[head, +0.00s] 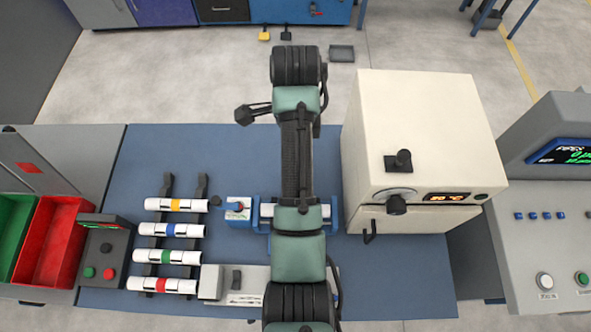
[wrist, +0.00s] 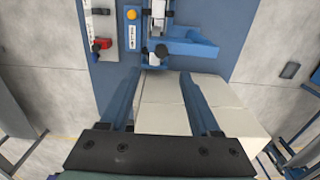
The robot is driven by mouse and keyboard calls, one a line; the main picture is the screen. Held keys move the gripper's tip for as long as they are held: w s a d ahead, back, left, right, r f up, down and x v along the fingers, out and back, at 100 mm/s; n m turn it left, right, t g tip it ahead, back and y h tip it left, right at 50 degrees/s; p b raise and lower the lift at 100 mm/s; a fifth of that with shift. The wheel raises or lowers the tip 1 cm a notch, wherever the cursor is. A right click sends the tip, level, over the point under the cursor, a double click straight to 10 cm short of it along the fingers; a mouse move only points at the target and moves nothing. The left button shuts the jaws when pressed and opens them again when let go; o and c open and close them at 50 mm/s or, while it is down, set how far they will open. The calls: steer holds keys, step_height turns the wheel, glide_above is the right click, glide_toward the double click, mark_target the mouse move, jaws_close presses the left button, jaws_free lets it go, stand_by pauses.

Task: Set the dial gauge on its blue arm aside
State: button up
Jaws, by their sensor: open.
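In the wrist view, a blue arm (wrist: 195,46) reaches right from a blue upright fixture. A small dark round part (wrist: 162,50), which looks like the dial gauge, is near its left end; its face cannot be made out. My gripper (wrist: 159,74) is open, with nothing between its two blue fingers. The fingertips appear just below the gauge in the picture, apart from it as far as I can tell. In the head view, my arm hides the gauge and my gripper; only parts of the blue fixture (head: 264,214) show beside it.
A cream oven (head: 415,130) stands right of the fixture and shows under my fingers in the wrist view. White pipes with coloured bands (head: 168,229) lie on a rack at left, near red (head: 52,240) and green bins. The blue table (head: 395,285) is clear before the oven.

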step_height(320, 180, down, 6)
steer(key=b, duration=0.5)
steer(key=shift+w, duration=0.1)
step_height(320, 180, down, 7)
steer(key=shift+r+p, duration=0.1)
steer(key=shift+p, duration=0.8)
jaws_close()
stand_by(0.4)
